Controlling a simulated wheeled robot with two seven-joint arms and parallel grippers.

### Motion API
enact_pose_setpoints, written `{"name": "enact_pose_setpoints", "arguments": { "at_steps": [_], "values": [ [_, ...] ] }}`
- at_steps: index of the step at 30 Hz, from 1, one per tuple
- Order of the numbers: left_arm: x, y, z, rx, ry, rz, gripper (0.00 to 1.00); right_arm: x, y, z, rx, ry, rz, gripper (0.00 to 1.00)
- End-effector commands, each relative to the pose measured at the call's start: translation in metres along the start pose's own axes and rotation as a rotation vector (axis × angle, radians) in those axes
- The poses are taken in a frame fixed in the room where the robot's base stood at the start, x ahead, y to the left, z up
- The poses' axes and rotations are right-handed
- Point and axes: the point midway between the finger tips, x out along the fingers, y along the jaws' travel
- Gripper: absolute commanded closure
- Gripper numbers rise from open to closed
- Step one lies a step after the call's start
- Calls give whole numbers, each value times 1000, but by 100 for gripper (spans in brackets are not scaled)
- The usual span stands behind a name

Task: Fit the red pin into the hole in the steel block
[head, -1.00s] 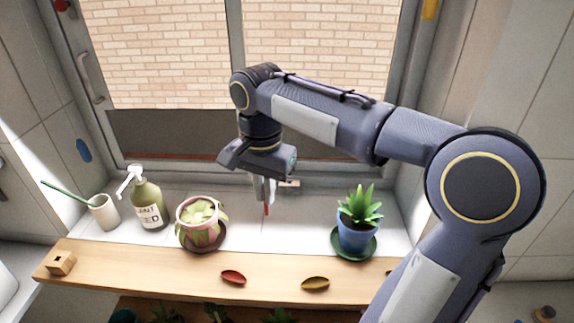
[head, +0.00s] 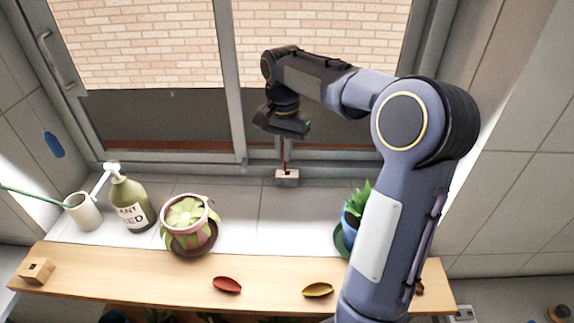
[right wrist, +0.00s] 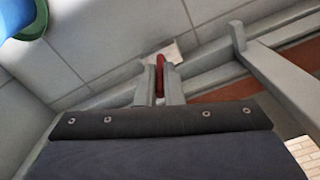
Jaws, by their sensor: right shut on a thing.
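The small steel block (head: 288,180) stands on the tiled sill against the window frame, with a dark spot on its top. My right gripper (head: 283,150) is above it, fingers pointing down, shut on the red pin (head: 285,167). The pin's lower end is at the dark spot; I cannot tell whether it is inside the hole or just above it. In the right wrist view the red pin (right wrist: 160,72) is between the two fingers, with the pale block (right wrist: 172,53) beyond, partly hidden by them. My left gripper is not in view.
A plant in a blue pot (head: 350,226) is right of the block, partly behind my arm. A pink-green pot (head: 190,232), a soap bottle (head: 130,207) and a cup (head: 83,213) are to the left. A wooden shelf (head: 150,270) holds a wooden block (head: 37,270) and two small dishes.

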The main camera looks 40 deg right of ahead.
Motion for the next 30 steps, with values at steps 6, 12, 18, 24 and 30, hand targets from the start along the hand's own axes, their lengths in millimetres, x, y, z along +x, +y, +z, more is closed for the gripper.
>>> {"name": "enact_pose_setpoints", "arguments": {
  "at_steps": [6,12,18,24,30],
  "values": [
    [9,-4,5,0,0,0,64,18,-1,-14,0,0,-1,100],
    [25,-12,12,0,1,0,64,42,-1,-22,0,0,-1,100],
    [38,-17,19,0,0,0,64,59,-1,-21,0,0,-2,100],
    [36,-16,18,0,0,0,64,56,-1,-21,0,0,-1,100],
    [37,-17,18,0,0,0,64,59,-1,-21,0,0,-1,86]
  ]
}}
